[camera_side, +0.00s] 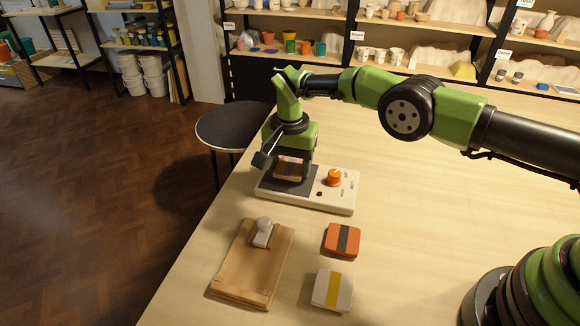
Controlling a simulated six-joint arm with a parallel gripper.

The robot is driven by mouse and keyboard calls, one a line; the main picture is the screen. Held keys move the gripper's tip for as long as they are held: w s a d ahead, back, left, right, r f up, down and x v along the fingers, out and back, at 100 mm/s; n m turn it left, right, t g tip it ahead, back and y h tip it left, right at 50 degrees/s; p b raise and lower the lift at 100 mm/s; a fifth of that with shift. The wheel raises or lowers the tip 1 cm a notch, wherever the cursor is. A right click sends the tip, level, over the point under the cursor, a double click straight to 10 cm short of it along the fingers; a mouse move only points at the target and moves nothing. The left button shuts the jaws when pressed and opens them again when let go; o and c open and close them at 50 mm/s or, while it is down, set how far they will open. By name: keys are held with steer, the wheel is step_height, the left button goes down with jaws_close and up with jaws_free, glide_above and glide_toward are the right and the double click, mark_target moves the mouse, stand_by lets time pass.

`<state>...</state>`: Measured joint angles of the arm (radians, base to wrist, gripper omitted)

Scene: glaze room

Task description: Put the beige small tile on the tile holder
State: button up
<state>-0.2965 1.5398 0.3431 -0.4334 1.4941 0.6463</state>
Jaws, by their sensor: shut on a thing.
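My gripper (287,160) points down over the dark plate of a white device at the back of the table. It is shut on a small beige tile (289,170) with a purplish band, partly hidden by the fingers. I cannot tell whether the tile touches the plate. The wooden board (240,280), which looks like the tile holder, lies at the front left of the table. A grey knob-like clamp (264,232) sits at its far end, and no tile lies on it. My gripper is behind the board and a little to its right.
The white device (338,200) has an orange knob (333,178). An orange tile with a dark stripe (342,240) and a cream tile with a yellow stripe (332,290) lie right of the board. A round dark stool (232,128) stands beyond the table's left edge.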

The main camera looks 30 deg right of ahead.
step_height(320, 180, up, 9)
steer(key=shift+f, duration=0.15)
glide_above(249, 272)
step_height(249, 272, down, 6)
steer(key=shift+f, duration=2.25)
steer(key=shift+f, duration=0.15)
steer(key=o, duration=1)
